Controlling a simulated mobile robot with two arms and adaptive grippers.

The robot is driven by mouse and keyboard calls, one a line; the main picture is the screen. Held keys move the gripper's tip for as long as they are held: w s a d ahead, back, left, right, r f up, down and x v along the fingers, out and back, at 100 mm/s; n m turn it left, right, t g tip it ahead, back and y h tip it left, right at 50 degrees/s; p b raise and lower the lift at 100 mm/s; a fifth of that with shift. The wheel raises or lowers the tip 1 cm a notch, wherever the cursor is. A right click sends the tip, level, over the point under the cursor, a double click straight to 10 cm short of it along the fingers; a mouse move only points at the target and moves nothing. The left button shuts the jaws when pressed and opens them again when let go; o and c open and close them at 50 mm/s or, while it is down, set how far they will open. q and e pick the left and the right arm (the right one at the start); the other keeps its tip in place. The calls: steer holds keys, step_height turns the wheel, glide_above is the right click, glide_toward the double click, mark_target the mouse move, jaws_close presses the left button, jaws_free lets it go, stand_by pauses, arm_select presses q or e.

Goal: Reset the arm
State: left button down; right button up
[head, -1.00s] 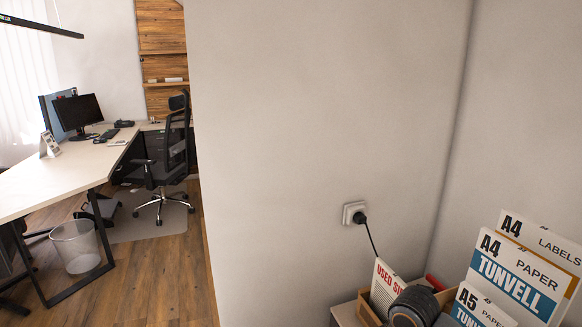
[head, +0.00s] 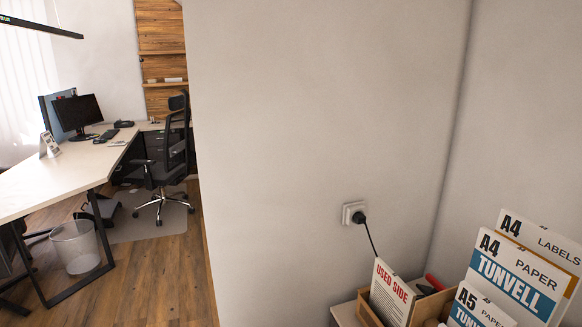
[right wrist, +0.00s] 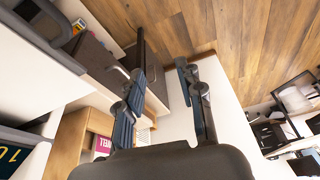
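My right gripper (right wrist: 162,80) shows in the right wrist view. Its two dark fingers stand apart with nothing between them. Neither gripper shows in the head view, and my left gripper is in no frame.
In the head view, a wooden box (head: 370,308) with a "USED SIDE" card (head: 390,292) and several A4 and A5 paper packs (head: 512,278) stand at lower right. A plugged wall socket (head: 353,213) is above. A desk (head: 60,178), chair (head: 172,160) and wire bin (head: 76,247) are left.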

step_height(320, 180, down, 27)
steer(key=s+g, duration=0.1)
steer(key=s, duration=0.2)
steer(key=s+d+f, duration=0.2)
steer(key=s+f, duration=0.5)
steer(key=s, duration=0.1)
steer(key=s+d+f+g, duration=0.1)
steer(key=s+f, duration=0.7)
steer(key=shift+s+d+f+g+h, duration=0.2)
steer(key=shift+d+g+h, duration=0.1)
steer(key=shift+d, duration=0.1)
